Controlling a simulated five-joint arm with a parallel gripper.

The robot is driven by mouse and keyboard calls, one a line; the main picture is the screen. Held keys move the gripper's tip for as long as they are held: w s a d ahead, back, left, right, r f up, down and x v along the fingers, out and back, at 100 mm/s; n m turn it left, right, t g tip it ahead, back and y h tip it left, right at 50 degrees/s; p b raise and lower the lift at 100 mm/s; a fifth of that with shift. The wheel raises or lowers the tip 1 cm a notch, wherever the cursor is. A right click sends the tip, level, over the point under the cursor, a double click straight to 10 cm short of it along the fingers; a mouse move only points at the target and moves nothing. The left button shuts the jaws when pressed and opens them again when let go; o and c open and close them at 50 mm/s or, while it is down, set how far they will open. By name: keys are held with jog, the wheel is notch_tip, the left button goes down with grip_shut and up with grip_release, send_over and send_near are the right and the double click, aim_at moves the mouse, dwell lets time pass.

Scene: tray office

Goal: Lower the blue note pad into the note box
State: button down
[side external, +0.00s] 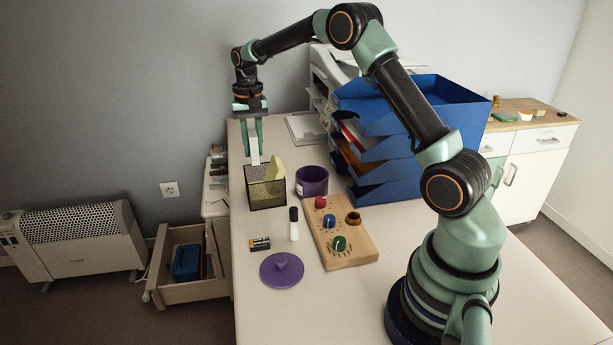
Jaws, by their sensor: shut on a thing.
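My gripper (253,140) points down over the note box and is shut on a thin pad (254,152). The pad looks pale, nearly white, in this light, and I cannot make out a clear blue; I take it as the blue note pad. It hangs upright at the box's back left, its lower end near the rim; I cannot tell whether it is inside the rim. The note box (266,194) is a dark mesh box with an open top, standing on the desk. A yellow pad (274,170) stands tilted in it and sticks out above the rim.
A purple round container (312,181) stands close right of the box. Blue stacked trays (385,185) rise behind it. An open drawer (187,292) is at left.

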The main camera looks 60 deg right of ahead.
aim_at(255, 163)
jog(key=shift+f, duration=2.55)
jog(key=shift+f, duration=2.5)
dwell(0.4)
jog(key=c, duration=0.6)
grip_release()
jog(key=shift+c, duration=0.2)
